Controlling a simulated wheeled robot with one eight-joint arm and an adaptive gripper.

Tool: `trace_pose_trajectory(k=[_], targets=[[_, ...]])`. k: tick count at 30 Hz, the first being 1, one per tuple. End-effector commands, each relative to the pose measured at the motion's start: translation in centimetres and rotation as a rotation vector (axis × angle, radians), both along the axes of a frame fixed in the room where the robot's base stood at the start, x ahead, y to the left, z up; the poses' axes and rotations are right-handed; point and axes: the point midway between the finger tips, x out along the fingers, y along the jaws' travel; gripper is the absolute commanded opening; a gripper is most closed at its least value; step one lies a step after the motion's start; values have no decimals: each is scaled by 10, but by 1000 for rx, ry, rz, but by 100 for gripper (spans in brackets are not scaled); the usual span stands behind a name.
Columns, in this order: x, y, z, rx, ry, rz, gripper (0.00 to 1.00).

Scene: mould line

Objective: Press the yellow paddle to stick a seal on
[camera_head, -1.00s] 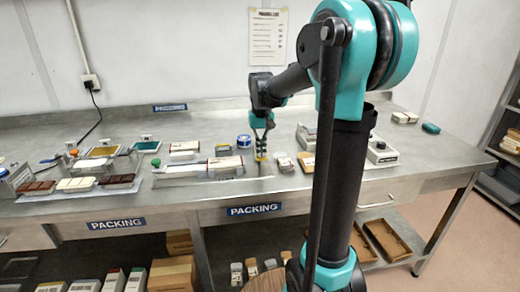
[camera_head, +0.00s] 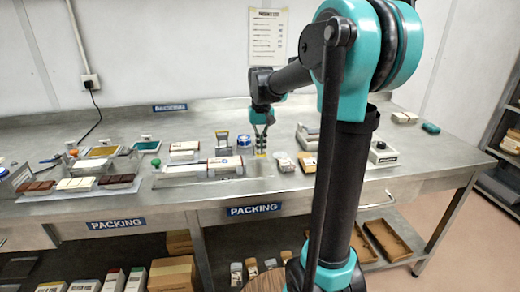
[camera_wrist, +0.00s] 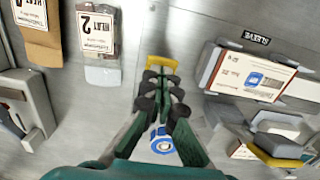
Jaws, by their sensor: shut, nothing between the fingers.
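The yellow paddle (camera_head: 261,153) stands on the bench just right of a carton in a metal holder. It shows as a yellow bar beyond my fingertips in the wrist view (camera_wrist: 163,63). My gripper (camera_head: 262,147) is shut and empty, pointing down over the paddle; I cannot tell whether its tips touch it. The carton (camera_wrist: 245,78) is white and brown with a blue mark, lying in its grey holder. A grey head with a yellowish edge (camera_head: 222,138) stands raised behind the carton; it shows at lower right in the wrist view (camera_wrist: 277,147).
A blue-and-white tape roll (camera_head: 243,141) sits behind and left of my gripper. Small packets (camera_head: 284,163) lie to the right, with a grey device (camera_head: 382,154) farther right. Trays and brown and white blocks fill the left bench. Bare bench lies in front of the packets.

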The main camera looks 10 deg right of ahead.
Motion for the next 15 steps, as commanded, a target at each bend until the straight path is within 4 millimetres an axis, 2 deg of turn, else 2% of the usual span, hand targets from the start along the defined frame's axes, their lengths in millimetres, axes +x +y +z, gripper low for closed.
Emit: trace_pose_trajectory(k=[15], targets=[[0, 0, 28, 0, 1, 0, 0]])
